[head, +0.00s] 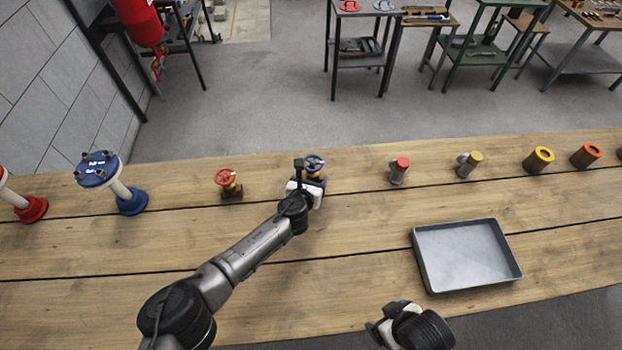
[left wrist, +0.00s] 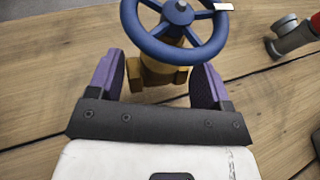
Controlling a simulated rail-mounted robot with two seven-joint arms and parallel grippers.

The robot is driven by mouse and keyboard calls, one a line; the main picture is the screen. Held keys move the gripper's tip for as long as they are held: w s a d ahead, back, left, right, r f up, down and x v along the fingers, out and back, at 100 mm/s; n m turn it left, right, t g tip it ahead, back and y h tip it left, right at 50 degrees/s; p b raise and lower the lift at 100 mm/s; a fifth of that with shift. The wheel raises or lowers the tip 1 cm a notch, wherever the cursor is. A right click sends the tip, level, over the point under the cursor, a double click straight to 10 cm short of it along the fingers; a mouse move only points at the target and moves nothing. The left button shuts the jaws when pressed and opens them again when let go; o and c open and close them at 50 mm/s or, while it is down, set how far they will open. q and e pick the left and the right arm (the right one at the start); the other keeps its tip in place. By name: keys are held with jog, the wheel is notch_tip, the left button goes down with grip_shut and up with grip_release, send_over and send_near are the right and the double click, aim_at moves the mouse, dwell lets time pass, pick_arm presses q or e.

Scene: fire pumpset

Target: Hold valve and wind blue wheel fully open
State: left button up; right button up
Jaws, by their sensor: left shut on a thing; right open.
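The valve with the blue wheel (head: 314,162) stands upright on the wooden bench near its far edge. In the left wrist view the blue wheel (left wrist: 152,45) is above a brass valve body (left wrist: 154,75). My left gripper (head: 313,183) is shut on the valve body, its purple fingers on either side below the wheel; the wheel hides part of the body. My right gripper (head: 378,331) is open and empty at the near edge of the bench, far from the valve; its fingers show only partly.
A valve with a red wheel (head: 227,184) stands to the left. A red-capped fitting (head: 399,171) and a yellow-capped one (head: 469,164) stand to the right. An empty metal tray (head: 463,257) lies at the front right. The bench between valve and right gripper is clear.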

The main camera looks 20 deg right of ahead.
pick_arm(q)
jog(key=shift+f+b, duration=1)
jog(key=shift+f, duration=0.3)
pick_arm(e)
jog(key=shift+d+f, duration=0.15)
jog(key=shift+f, duration=0.95)
pick_arm(q)
jog(key=shift+r, duration=0.1)
pick_arm(e)
jog(key=shift+r, duration=0.1)
